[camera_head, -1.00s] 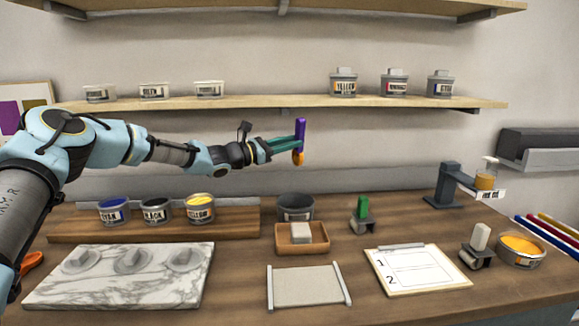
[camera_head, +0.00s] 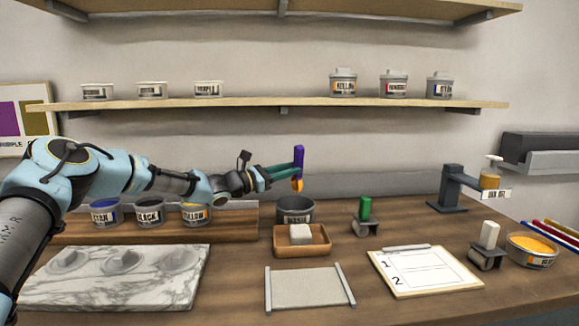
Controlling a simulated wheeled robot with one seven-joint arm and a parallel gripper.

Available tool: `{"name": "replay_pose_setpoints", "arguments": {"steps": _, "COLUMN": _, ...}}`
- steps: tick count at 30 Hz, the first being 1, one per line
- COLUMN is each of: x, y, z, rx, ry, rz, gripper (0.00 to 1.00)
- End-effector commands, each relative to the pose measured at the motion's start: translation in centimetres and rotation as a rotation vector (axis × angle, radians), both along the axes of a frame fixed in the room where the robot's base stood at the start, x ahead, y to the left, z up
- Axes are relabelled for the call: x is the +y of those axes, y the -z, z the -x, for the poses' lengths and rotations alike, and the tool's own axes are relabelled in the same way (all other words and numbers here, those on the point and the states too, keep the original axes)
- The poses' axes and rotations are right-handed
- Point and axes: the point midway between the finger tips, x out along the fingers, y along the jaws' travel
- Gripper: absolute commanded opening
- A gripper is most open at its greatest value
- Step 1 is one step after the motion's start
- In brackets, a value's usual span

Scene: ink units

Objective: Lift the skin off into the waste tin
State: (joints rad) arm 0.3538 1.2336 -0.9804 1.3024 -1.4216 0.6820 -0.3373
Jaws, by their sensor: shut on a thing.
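My gripper (camera_head: 296,170) is shut on a purple-handled tool (camera_head: 299,154), held upright. An orange lump (camera_head: 297,185) shows at the tool's lower end, perhaps ink or skin; I cannot tell which. It hangs just above the dark grey waste tin (camera_head: 295,214), apart from it. The tin's inside is mostly hidden. An open tin of orange ink (camera_head: 532,249) stands at the far right of the bench.
A wooden tray (camera_head: 316,247) with a pale block sits in front of the waste tin. A marble slab (camera_head: 60,290), a pale plate (camera_head: 310,288), a clipboard (camera_head: 425,270), two rollers and a grey stand (camera_head: 452,186) occupy the bench. A shelf (camera_head: 260,103) with tins runs above.

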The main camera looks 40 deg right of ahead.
Motion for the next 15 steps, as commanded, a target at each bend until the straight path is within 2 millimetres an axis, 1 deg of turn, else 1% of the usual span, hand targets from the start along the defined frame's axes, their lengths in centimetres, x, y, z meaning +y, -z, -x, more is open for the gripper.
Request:
{"name": "replay_pose_setpoints", "arguments": {"steps": 1, "x": 0.0, "y": 1.0, "z": 0.0, "rx": 0.001, "ry": 0.000, "rz": 0.000, "gripper": 0.00}}
{"name": "replay_pose_setpoints", "arguments": {"steps": 6, "x": -0.1, "y": 3.5, "z": -0.2, "rx": 0.002, "ry": 0.000, "rz": 0.001, "gripper": 0.00}}
{"name": "replay_pose_setpoints", "arguments": {"steps": 15, "x": -0.5, "y": 7.2, "z": -0.5, "rx": 0.000, "ry": 0.001, "rz": 0.002, "gripper": 0.00}}
